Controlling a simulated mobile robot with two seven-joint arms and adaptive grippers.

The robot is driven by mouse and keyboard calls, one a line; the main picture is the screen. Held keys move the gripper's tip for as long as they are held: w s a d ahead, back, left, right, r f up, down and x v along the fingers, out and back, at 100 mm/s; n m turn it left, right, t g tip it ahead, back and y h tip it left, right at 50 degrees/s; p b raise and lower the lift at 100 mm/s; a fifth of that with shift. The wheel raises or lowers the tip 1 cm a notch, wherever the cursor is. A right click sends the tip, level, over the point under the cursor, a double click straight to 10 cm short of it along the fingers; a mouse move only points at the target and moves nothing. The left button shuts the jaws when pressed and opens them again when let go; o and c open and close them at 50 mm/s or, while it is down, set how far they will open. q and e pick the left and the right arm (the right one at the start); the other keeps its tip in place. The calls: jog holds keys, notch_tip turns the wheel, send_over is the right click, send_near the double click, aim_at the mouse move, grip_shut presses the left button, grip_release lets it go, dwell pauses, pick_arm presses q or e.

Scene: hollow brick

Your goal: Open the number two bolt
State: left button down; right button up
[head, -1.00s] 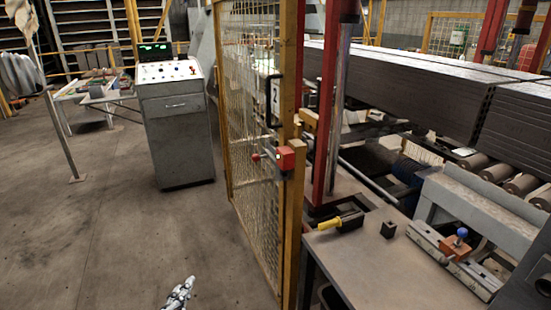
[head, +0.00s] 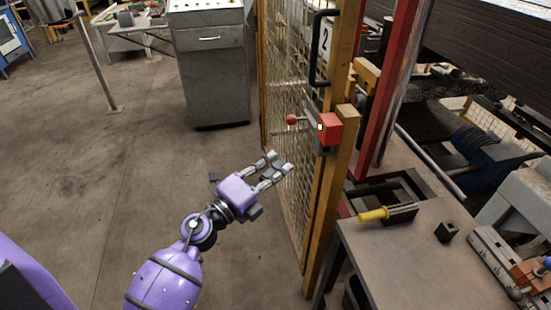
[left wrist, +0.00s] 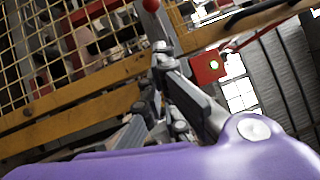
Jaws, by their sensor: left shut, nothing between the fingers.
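The number two bolt is on the yellow mesh gate, below a white plate marked 2 (head: 325,39). Its red housing (head: 329,129) is on the gate post, and a rod ending in a red ball knob (head: 291,120) sticks out to the left. My purple left gripper (head: 279,163) is shut and empty, below and slightly left of the knob, apart from it in the head view. In the left wrist view, the red knob (left wrist: 151,5) shows at the top edge above the fingers, and the red housing (left wrist: 208,66) is right of them. My right gripper is not in view.
The mesh gate (head: 279,190) and its black handle (head: 316,50) stand close to my left gripper. A metal table (head: 400,260) with a yellow-handled tool (head: 375,214) is at right. A grey control cabinet (head: 212,75) stands behind.

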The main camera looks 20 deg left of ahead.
pick_arm(q)
jog(key=w+d+r, duration=0.1)
jog(key=w, duration=0.9)
jog(key=shift+w+r+p, duration=0.3)
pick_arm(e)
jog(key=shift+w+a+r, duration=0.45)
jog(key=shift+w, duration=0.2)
pick_arm(q)
jog(key=w+a, duration=0.1)
jog(key=w+a+b, duration=0.1)
jog(key=w, duration=0.1)
jog(key=shift+w+a, duration=0.15)
jog(key=shift+w, duration=0.1)
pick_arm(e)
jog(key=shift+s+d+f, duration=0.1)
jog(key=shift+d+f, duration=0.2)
pick_arm(q)
jog(key=shift+f, duration=0.1)
